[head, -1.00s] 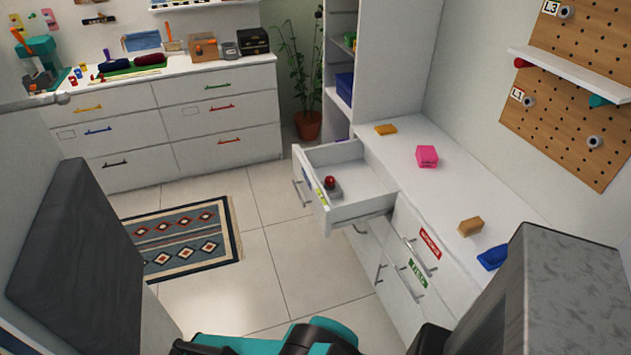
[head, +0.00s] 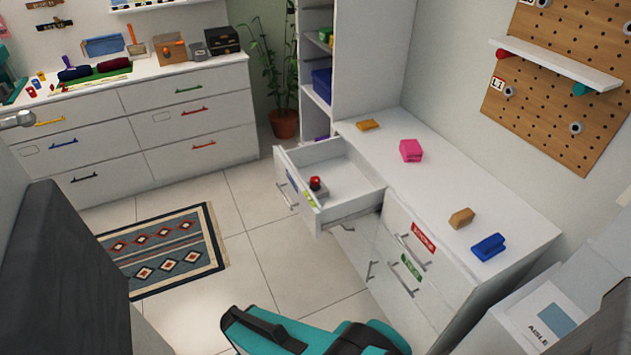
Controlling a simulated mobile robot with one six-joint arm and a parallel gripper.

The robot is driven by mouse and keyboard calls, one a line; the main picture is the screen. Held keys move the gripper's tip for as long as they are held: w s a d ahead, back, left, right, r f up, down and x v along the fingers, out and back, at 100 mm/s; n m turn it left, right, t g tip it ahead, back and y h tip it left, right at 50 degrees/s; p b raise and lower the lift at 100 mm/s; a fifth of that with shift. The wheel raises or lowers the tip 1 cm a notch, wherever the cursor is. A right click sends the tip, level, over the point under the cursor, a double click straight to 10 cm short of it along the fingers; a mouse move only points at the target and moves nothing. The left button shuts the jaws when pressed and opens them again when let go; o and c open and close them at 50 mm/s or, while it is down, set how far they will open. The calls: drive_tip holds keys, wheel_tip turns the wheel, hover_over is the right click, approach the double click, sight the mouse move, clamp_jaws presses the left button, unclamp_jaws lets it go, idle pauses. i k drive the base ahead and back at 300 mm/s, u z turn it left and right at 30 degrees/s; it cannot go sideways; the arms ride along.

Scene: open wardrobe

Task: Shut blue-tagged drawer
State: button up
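One drawer (head: 345,208) of the white cabinet on the right stands pulled out. Its front faces away to the left, seen at a steep angle, with a bluish tag and a yellow-green tag on it; no writing is readable. A small grey object with a red knob (head: 315,184) sits inside the drawer. The drawers nearer to me carry a red tag (head: 423,238) and a green tag (head: 411,266) and look shut. Teal and black links of my arm show at the bottom edge, apart from the open drawer. My gripper is not visible.
Pink (head: 411,150), orange (head: 368,124), tan (head: 461,218) and blue (head: 488,247) blocks lie on the cabinet top (head: 440,190). A patterned rug (head: 165,250) lies on the floor at left. Tiled floor (head: 290,265) left of the cabinet is clear. A dark grey panel (head: 65,270) fills the near left.

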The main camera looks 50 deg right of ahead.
sight(348, 189)
drive_tip(key=u, duration=1.3)
drive_tip(key=k, duration=0.1)
drive_tip(key=z, duration=2.6)
drive_tip(key=k, duration=0.95)
drive_tip(key=u, duration=0.15)
drive_tip(key=i, duration=0.65)
